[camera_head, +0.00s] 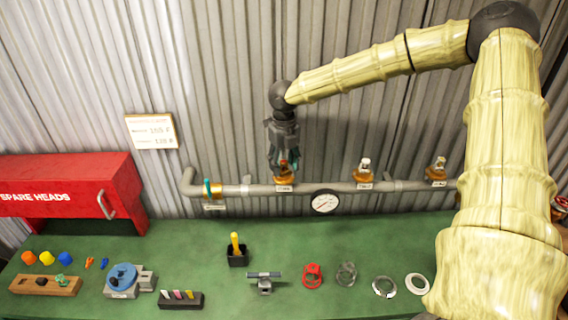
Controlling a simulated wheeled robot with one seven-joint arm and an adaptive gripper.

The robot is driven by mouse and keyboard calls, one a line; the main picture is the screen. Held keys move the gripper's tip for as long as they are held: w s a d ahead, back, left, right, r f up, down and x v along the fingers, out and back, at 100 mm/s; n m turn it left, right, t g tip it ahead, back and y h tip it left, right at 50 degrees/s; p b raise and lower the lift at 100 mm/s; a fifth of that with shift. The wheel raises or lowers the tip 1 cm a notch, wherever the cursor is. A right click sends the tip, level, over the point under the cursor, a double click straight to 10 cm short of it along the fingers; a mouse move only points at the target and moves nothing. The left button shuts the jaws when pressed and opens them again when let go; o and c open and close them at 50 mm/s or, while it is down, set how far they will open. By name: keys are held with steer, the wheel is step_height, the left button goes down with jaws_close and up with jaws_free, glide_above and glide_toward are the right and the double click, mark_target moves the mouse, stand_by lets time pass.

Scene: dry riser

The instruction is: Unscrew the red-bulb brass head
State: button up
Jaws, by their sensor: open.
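The brass head (284,178) stands upright on the grey pipe, with a small reddish part at its top that looks like the bulb. My gripper (284,160) points down directly over it, with its fingers around or beside the top of the head. The gripper is open. The fingers partly hide the bulb, and I cannot tell whether they touch it. Two other brass heads stand on the same pipe to the right, one in the middle (364,172) and one farther right (438,170), both with pale bulbs.
The pipe (330,188) runs along the corrugated wall above a green bench (200,240). A pressure gauge (324,202) hangs below it. A teal-handled valve (210,190) is at left. A red spare-heads box (70,185), a black holder (238,258) and several rings occupy the bench.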

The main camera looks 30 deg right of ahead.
jaws_close()
steer(key=n, duration=0.5)
steer(key=shift+n, duration=0.4)
steer(key=n, duration=0.4)
steer(key=shift+w+n, duration=0.1)
steer(key=shift+n, duration=0.3)
steer(key=c, duration=0.8)
jaws_free()
steer(key=shift+c, duration=0.2)
jaws_close()
steer(key=shift+r, duration=0.1)
